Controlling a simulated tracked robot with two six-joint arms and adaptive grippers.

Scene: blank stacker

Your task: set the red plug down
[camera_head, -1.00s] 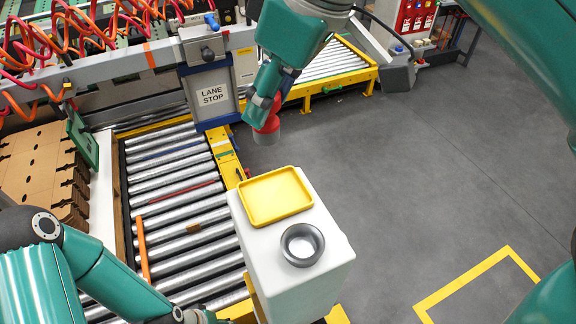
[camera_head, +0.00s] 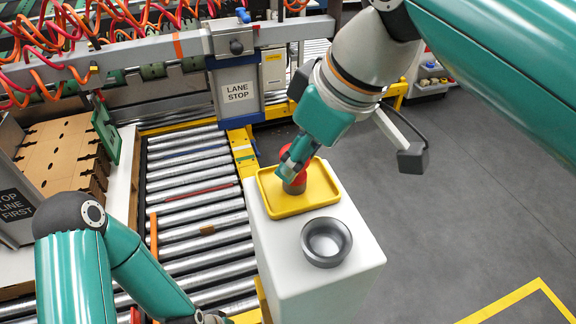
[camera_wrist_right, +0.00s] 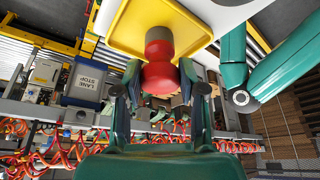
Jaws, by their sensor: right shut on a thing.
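The red plug (camera_head: 299,180) has a red top and a grey lower end. My right gripper (camera_head: 290,167) is shut on its red part, and the plug is upright over the yellow tray (camera_head: 265,207). Its grey end is at the tray's floor; I cannot tell for sure whether it touches. In the right wrist view the red plug (camera_wrist_right: 158,72) sits between the fingers of my right gripper (camera_wrist_right: 160,85), with the yellow tray (camera_wrist_right: 122,32) behind it. My left gripper (camera_head: 205,319) is at the bottom edge, mostly cut off, and its jaws cannot be made out.
The tray lies on a white pedestal (camera_head: 300,275). A grey ring-shaped cup (camera_head: 327,242) stands on the same top, in front of the tray and to its right. A roller conveyor (camera_head: 195,225) runs along the left. A "LANE STOP" sign (camera_head: 238,92) stands behind. Grey floor lies at the right.

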